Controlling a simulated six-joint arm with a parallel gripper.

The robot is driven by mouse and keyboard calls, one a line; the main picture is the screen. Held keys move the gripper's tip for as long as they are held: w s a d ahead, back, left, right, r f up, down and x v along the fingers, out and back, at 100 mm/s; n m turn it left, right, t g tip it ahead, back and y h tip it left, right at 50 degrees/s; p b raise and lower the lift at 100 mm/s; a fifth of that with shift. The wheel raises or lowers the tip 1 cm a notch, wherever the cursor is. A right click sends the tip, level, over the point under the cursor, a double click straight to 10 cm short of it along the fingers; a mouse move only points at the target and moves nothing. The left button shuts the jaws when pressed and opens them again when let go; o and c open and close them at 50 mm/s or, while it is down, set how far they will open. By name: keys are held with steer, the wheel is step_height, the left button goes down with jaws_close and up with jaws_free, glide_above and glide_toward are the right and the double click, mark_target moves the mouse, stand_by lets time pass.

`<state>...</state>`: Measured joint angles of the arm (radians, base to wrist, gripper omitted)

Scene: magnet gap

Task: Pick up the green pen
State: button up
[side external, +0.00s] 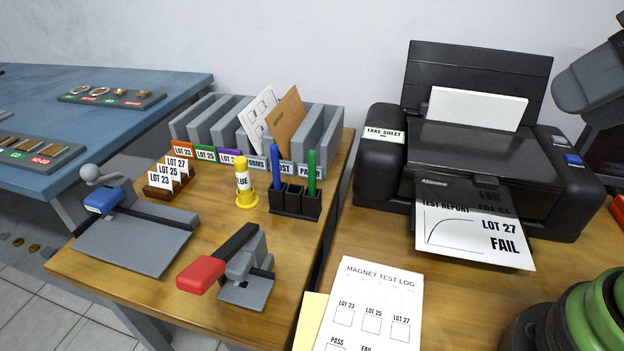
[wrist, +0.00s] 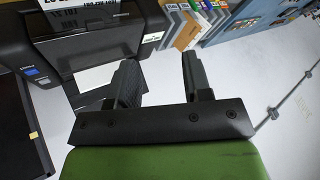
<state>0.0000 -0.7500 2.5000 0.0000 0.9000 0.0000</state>
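The green pen (side external: 311,171) stands upright in a black pen holder (side external: 296,203) on the wooden table in the side external view. It is in the right-hand slot, and its lower end is hidden in the holder. A blue pen (side external: 277,165) stands in the left part of the same holder. My gripper (wrist: 158,68) shows in the wrist view with its two dark fingers apart and nothing between them. In the side external view my arm is at the right edge, far from the pen, and the fingers are out of sight there.
A black printer (side external: 466,150) with a test report sheet (side external: 474,228) stands to the right of the holder.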

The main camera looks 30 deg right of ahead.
steer(key=w+a+r+n+g, duration=0.1)
steer(key=w+r+n+g, duration=0.15)
steer(key=w, duration=0.55)
steer(key=n+g+h, duration=0.1)
steer(key=n+g, duration=0.3)
steer(key=n, duration=0.7)
glide_above(311, 168)
steer(key=shift+m, duration=0.25)
steer(key=f, duration=1.9)
steer(key=shift+d, duration=0.4)
steer(key=f, duration=0.6)
steer(key=shift+w+a, duration=0.2)
steer(key=shift+w, duration=0.15)
jaws_close()
